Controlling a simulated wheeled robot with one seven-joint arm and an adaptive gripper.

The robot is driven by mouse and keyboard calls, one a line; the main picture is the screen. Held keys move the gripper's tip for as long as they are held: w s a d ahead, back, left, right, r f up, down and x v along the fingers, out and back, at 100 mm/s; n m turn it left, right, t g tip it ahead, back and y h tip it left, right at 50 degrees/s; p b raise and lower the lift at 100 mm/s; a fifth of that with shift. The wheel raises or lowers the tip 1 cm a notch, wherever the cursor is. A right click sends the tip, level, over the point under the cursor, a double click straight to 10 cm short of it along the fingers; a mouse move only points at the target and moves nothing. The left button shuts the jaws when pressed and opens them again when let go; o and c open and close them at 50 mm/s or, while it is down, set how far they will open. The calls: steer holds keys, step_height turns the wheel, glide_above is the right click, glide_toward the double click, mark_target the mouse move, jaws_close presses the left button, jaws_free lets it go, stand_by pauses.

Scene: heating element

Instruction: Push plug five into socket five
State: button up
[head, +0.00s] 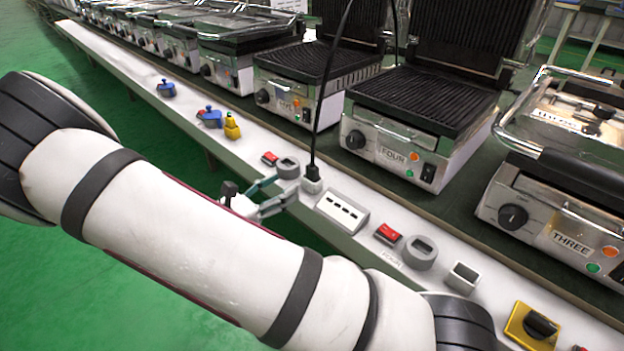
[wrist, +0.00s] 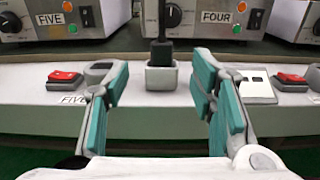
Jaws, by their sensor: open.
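Plug five (head: 313,172) is black, on a black cable that rises above the table. It stands upright at the top of the small square grey socket five (head: 313,185). In the wrist view the plug (wrist: 162,52) is centred above and touching the socket's (wrist: 161,77) top; how deep it sits I cannot tell. My gripper (head: 283,190) is open and empty, at the front edge of the shelf. Its two teal-padded fingers (wrist: 160,88) are spread to the left and right of the socket in the wrist view, on the near side of it, apart from the plug.
A red switch (wrist: 64,78) and a grey rounded block (wrist: 98,72) stand left of the socket, by the FIVE label. A white slotted panel (head: 342,209) stands close on its right. Grills FIVE (head: 288,103) and FOUR (head: 395,152) stand behind. The cable hangs in front of them.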

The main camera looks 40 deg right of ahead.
mark_target(309, 171)
steer(key=d, duration=0.1)
steer(key=d+b, duration=0.1)
steer(key=d, duration=0.1)
steer(key=w+d, duration=0.1)
steer(key=d, duration=0.1)
steer(key=shift+d, duration=0.2)
steer(key=d+b, duration=0.1)
steer(key=d, duration=0.1)
steer(key=d+b, duration=0.1)
steer(key=d, duration=0.1)
steer(key=shift+w+f+b, duration=0.25)
steer(key=shift+b, duration=0.1)
steer(key=shift+w+d+r, duration=0.1)
steer(key=shift+w+d, duration=0.05)
steer(key=shift+d, duration=0.45)
steer(key=shift+c, duration=0.2)
jaws_close()
